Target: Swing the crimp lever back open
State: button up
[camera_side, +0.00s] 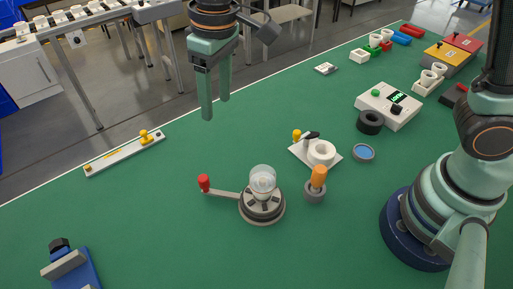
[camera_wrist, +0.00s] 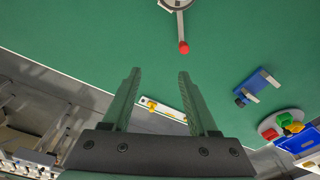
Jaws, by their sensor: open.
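The crimp lever (camera_side: 222,193) is a grey arm with a red knob (camera_side: 204,183) at its end, reaching left from the round grey crimp base (camera_side: 262,207). A clear bulb (camera_side: 263,181) stands upright in the middle of the base. The lever also shows in the wrist view (camera_wrist: 180,25), its red knob (camera_wrist: 183,47) above and right of my fingers. My gripper (camera_side: 215,108) is open and empty, well above the mat and apart from the lever. In the wrist view my gripper (camera_wrist: 158,75) shows both fingers spread with nothing between them.
An orange-handled tool (camera_side: 318,180) in a grey holder stands close right of the base. A white fixture with a ring (camera_side: 320,152) is behind it. A white rail with a yellow knob (camera_side: 125,153) lies left. A blue clamp (camera_side: 70,268) is front left. The mat around the red knob is clear.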

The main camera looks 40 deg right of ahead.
jog(key=n, duration=0.1)
send_near(203, 177)
jog(key=shift+g+h, duration=0.3)
jog(key=shift+g, duration=0.1)
jog(key=f, duration=0.8)
jog(key=shift+w+a+f, duration=0.25)
jog(key=shift+w+f, duration=0.1)
jog(key=shift+f, duration=0.05)
grip_shut()
dwell(0.6)
